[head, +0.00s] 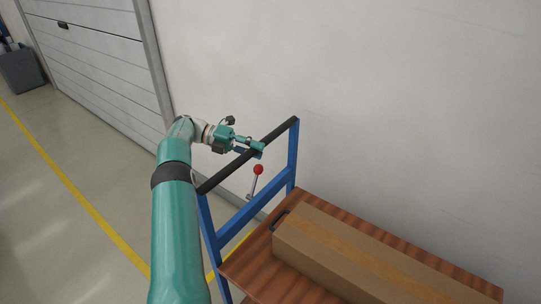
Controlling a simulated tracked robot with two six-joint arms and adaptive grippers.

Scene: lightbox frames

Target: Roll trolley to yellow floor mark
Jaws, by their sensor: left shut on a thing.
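The trolley has a blue frame (292,155), a brown wooden deck (260,275) and a black push bar (280,131). It stands at the right, close to the wall. A lever with a red knob (258,169) rises from its blue crossbar. My left gripper (257,149) is shut on the push bar near its middle. My right gripper does not show. Yellow lines (92,211) run along the floor at the left, and a short yellow stretch (234,245) shows through the trolley frame. I cannot tell whether that stretch is the floor mark.
A long cardboard box (350,262) lies on the deck. A white wall (400,100) runs behind the trolley. A white panelled door (95,50) is at the upper left, with a grey bin (20,70) beyond it. The floor (60,230) at the left is clear.

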